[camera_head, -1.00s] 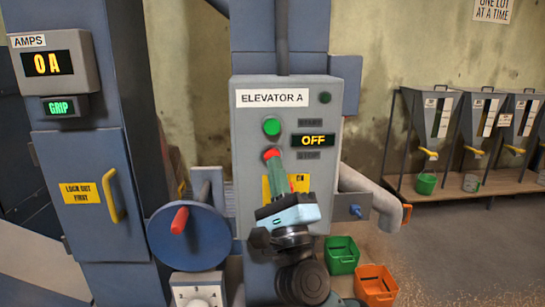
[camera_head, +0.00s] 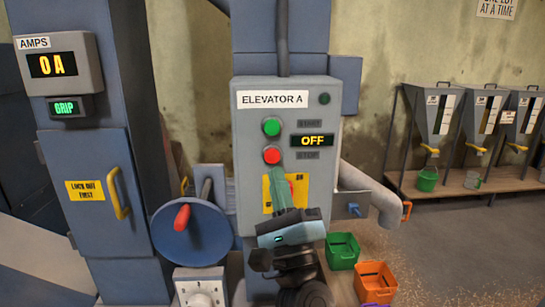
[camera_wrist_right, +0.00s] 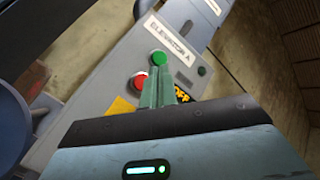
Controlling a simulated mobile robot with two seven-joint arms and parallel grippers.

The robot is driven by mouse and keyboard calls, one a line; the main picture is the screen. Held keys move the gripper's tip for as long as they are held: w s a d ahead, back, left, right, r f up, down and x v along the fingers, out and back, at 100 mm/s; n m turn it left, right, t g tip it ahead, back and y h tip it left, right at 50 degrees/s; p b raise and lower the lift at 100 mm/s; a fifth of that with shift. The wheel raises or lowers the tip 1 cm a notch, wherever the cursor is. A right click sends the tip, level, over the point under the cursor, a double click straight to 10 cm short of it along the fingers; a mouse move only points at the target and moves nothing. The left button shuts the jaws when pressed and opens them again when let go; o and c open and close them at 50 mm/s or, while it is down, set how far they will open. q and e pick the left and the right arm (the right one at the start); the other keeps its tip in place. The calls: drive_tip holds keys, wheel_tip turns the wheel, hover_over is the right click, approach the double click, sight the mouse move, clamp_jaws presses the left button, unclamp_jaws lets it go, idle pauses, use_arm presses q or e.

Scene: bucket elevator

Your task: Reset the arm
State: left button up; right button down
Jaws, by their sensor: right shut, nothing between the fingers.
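My right gripper (camera_head: 278,178) is in front of the Elevator A control box (camera_head: 240,150), its green fingers closed together and empty. The fingertips sit just below the red stop button (camera_head: 272,156) in the head view, apart from it as far as I can tell. The green start button (camera_head: 271,127) is above it. The display (camera_head: 313,141) reads OFF. In the right wrist view, the shut fingers (camera_wrist_right: 158,80) point toward the box, beside the red button (camera_wrist_right: 138,81) and below the green button (camera_wrist_right: 159,58). My left gripper is not in view.
A blue wheel (camera_head: 205,238) with a red handle stands left of the box. A cabinet door (camera_head: 90,220) with a yellow handle is farther left. A green bin (camera_head: 342,252) and an orange bin (camera_head: 376,284) stand on the floor at right. Hoppers (camera_head: 433,110) line the back wall.

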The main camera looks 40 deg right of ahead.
idle(0.6)
